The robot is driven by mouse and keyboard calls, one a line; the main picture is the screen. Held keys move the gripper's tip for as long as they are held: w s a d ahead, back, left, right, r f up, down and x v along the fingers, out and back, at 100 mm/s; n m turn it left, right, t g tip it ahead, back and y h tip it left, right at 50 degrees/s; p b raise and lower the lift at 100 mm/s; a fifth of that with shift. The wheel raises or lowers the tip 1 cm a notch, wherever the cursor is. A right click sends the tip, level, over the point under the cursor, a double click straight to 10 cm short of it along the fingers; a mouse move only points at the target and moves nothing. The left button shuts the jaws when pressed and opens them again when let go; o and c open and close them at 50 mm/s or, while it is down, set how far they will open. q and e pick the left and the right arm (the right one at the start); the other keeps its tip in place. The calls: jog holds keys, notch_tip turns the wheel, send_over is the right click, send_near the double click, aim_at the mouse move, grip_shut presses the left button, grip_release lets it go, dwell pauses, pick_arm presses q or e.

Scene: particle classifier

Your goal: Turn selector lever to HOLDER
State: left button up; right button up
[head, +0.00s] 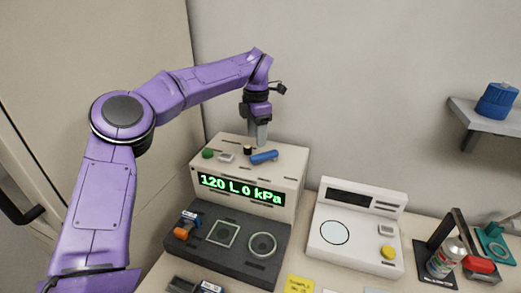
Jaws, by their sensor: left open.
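The blue selector lever (264,157) lies on the top face of a cream machine (284,180), slightly tilted in the picture. No HOLDER marking can be read from here. My left gripper (258,142) points down just above and behind the lever and is open. Its fingers overlap the area right beside the lever, and I cannot tell whether they touch it. The machine's front display (241,190) reads "120 L 0 kPa" in green. My right gripper is not in view.
A green button (208,154), a small light switch (226,158) and a black knob (248,149) sit beside the lever. The dark front deck (213,256) holds a square and a round fitting.

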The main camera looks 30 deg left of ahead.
aim_at(257, 156)
pick_arm(q)
jog(key=f, duration=0.3)
jog(key=f+p, duration=0.1)
jog(key=f, duration=0.2)
jog(key=shift+w+f, duration=0.2)
jog(key=shift+f, duration=0.15)
jog(key=shift+s+f, duration=0.1)
jog(key=shift+f, duration=0.2)
jog(key=shift+s, duration=0.1)
grip_shut()
